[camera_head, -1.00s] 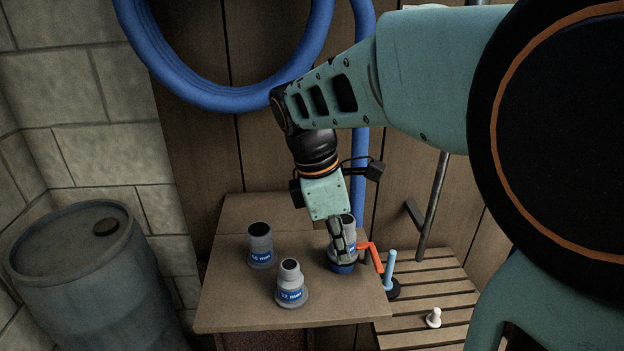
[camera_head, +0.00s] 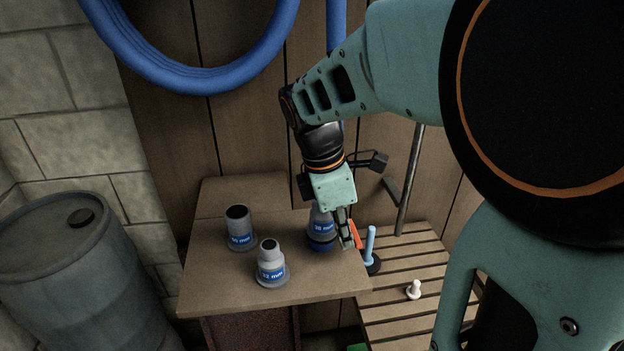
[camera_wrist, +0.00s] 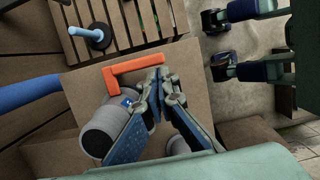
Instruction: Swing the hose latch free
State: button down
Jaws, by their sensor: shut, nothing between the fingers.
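The hose latch is an orange L-shaped bar (camera_wrist: 137,65). In the head view the latch (camera_head: 355,234) shows as a short orange strip beside my fingers, partly hidden by them. It sits at the right side of a grey fitting with a blue base (camera_head: 321,232) on the wooden bench. In the wrist view a grey fitting (camera_wrist: 103,128) lies left of my fingers, partly covered. My gripper (camera_head: 347,242) points down at the fitting's right side and is shut and empty. In the wrist view my gripper's fingertips (camera_wrist: 158,82) are close to the latch; contact is unclear.
Two grey fittings, one at the back (camera_head: 240,228) and one in front (camera_head: 271,265), stand left on the bench (camera_head: 215,290). A light-blue plunger-like item (camera_head: 370,245) and a white piece (camera_head: 413,290) are on the slatted bench. A barrel (camera_head: 75,270) stands left.

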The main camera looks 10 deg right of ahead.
jog(key=shift+s+d+n, duration=0.1)
jog(key=shift+d+n, duration=0.15)
jog(key=shift+n, duration=0.15)
jog(key=shift+s+d+r+n+t+p, duration=0.1)
jog(key=shift+d+n+t+p, duration=0.15)
jog(key=shift+d+n+p, duration=0.35)
jog(key=shift+s+d+r+n+t+p, duration=0.1)
jog(key=shift+d+n+t+p, duration=0.25)
jog(key=shift+n, duration=0.45)
jog(key=n, duration=0.1)
jog(key=d+n+p, duration=0.1)
jog(key=shift+w+d+n+p, duration=0.1)
jog(key=shift+d+n+p, duration=0.2)
jog(key=shift+n, duration=0.1)
jog(key=shift+w+d+f+n+t+y+p, duration=0.15)
jog(key=shift+w+d+n+p, duration=0.1)
jog(key=shift+d+n+p, duration=0.15)
jog(key=shift+w+d+f+n+t+y+p, duration=0.1)
jog(key=shift+w+d+n+t+y+p, duration=0.15)
jog(key=shift+d, duration=0.25)
jog(key=shift+a, duration=0.15)
jog(key=shift+w+a, duration=0.25)
jog(key=shift+a, duration=0.4)
